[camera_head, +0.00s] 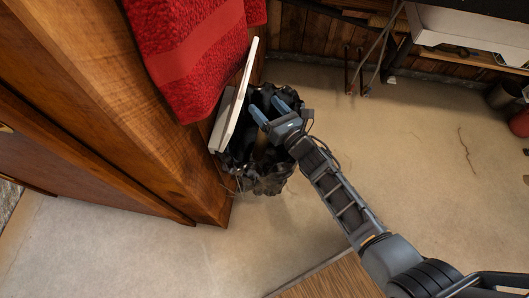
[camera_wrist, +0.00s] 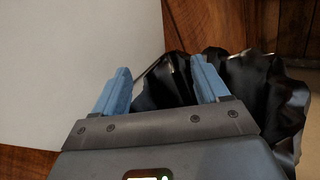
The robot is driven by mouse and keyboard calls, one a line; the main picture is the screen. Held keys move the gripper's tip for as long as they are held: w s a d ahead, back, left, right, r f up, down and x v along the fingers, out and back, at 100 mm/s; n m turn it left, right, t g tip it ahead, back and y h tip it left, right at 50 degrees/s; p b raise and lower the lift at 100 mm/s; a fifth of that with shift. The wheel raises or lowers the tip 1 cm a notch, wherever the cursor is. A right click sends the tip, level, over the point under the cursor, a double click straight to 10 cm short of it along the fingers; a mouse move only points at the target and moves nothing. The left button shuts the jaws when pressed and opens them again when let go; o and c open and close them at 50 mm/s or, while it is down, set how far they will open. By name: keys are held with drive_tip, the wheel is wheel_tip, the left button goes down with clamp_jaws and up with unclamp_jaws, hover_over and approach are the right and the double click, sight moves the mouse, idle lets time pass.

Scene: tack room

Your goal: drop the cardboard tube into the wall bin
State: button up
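The wall bin (camera_head: 270,180), lined with a crumpled black bag, stands against the wooden cabinet's side in the head view. The black bag (camera_wrist: 265,95) also shows in the wrist view, beyond and right of the fingers. My gripper (camera_head: 269,108) is over the bin's opening, its two blue fingers spread apart. In the wrist view the open gripper (camera_wrist: 160,67) has nothing between its fingers. A narrow brownish shape (camera_head: 260,143) shows inside the bin below the gripper; it may be the cardboard tube, but I cannot tell for sure.
A white panel (camera_head: 235,98) stands upright along the bin's left side, close to my fingers. A red towel (camera_head: 185,50) hangs on the wooden cabinet (camera_head: 110,90) at left. The floor (camera_head: 430,150) to the right is mostly clear.

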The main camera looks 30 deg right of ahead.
drive_tip(key=shift+o, duration=0.8)
drive_tip(key=s+d+r+p, duration=0.4)
drive_tip(key=s+d+r, duration=0.2)
drive_tip(key=d+r, duration=0.4)
drive_tip(key=shift+r, duration=0.5)
drive_tip(key=shift+s, duration=0.1)
